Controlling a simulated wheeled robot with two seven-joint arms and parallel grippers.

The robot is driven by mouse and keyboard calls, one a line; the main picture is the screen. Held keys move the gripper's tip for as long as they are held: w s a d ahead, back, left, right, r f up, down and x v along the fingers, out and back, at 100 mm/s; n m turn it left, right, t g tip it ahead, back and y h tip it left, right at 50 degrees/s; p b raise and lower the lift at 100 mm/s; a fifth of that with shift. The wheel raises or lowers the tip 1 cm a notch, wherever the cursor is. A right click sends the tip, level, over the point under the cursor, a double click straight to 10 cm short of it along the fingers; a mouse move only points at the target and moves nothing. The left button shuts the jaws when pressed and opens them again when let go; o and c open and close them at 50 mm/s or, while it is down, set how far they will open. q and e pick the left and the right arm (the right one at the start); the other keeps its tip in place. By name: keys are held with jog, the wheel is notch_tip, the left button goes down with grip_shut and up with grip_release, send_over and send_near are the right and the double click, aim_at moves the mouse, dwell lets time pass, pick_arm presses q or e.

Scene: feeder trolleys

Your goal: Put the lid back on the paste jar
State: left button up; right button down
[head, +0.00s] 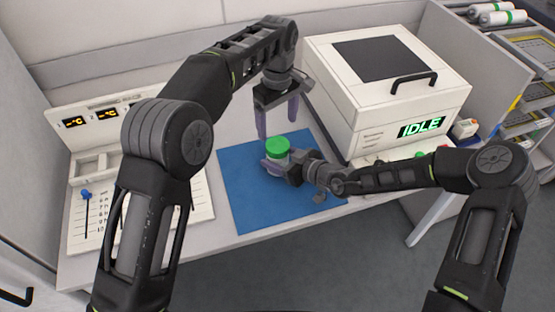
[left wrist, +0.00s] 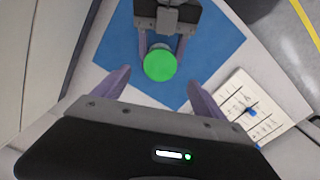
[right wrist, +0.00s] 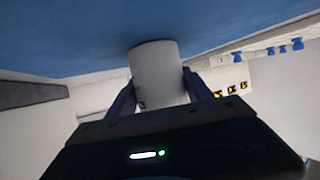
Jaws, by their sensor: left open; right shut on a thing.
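The paste jar (right wrist: 157,72) is a white cylinder in the right wrist view, standing on the blue mat. The green lid (head: 278,146) is on top of the jar in the head view. It also shows as a green disc in the left wrist view (left wrist: 160,65). My right gripper (head: 272,164) is shut on the jar's body from the side. My left gripper (head: 277,119) is open above the lid, with its fingers pointing down. In the left wrist view its fingers (left wrist: 155,88) are spread apart and empty. I cannot tell how tightly the lid sits.
The blue mat (head: 245,190) lies on the white bench. A white oven-like box (head: 350,110) with a black handle and an IDLE display stands at the back right. A panel with blue sliders (head: 85,215) is at the left. Shelves (head: 530,60) stand at the far right.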

aim_at(278, 145)
pick_arm(q)
jog(key=shift+f, duration=4)
jog(key=shift+c, duration=0.3)
jog(key=c, duration=1.5)
jog(key=m, duration=0.4)
jog(key=shift+m, duration=0.3)
jog(key=m, duration=1.4)
jog(key=o, duration=1.7)
jog(key=shift+c, duration=0.2)
